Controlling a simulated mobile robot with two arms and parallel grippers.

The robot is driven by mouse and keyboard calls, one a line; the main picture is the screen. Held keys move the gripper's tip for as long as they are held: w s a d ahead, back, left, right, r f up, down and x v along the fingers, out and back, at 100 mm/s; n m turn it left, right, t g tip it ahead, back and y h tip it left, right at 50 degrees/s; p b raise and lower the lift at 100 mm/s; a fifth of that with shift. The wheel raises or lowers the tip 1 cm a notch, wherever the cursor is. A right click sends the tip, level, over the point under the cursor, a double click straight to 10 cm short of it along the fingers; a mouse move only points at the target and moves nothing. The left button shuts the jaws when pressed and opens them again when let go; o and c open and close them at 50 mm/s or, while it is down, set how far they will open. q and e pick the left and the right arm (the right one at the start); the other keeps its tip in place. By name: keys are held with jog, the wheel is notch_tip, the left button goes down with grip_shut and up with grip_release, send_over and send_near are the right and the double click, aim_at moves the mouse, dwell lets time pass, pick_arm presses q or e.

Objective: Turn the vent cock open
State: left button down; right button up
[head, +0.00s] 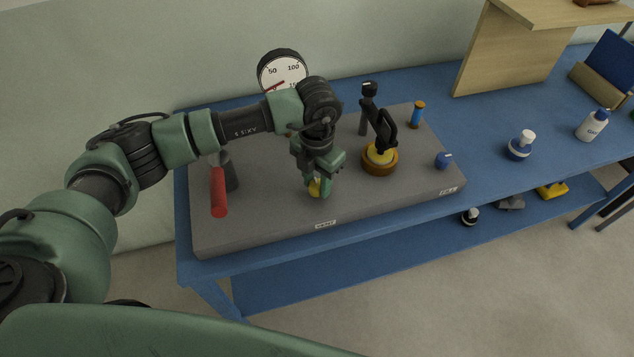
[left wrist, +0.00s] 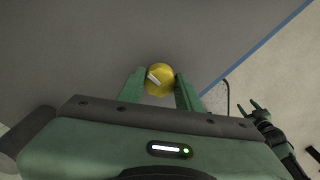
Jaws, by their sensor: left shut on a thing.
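The vent cock is a small yellow knob (head: 315,188) near the front edge of the grey board, behind a small white label (head: 326,225). In the left wrist view the round yellow knob (left wrist: 160,80) carries a short white mark that slants. My left gripper (head: 318,187) points down and is shut on the knob, with one green finger on each side of it in the left wrist view (left wrist: 160,90). The fingers hide part of the knob in the head view. My right gripper (left wrist: 258,106) shows small at the right of the left wrist view, its fingers apart and empty.
The grey board (head: 265,225) lies on a blue bench (head: 480,140). A round gauge (head: 283,72) stands behind.

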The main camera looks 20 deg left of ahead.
aim_at(317, 184)
pick_arm(q)
jog(key=shift+w+r, duration=0.1)
dwell(0.3)
jog(key=c, duration=1)
grip_release()
jog(key=shift+o, duration=0.2)
jog(key=shift+r, duration=0.45)
notch_tip(317, 184, up, 7)
jog(key=shift+f+b, duration=0.1)
jog(key=shift+b, duration=0.95)
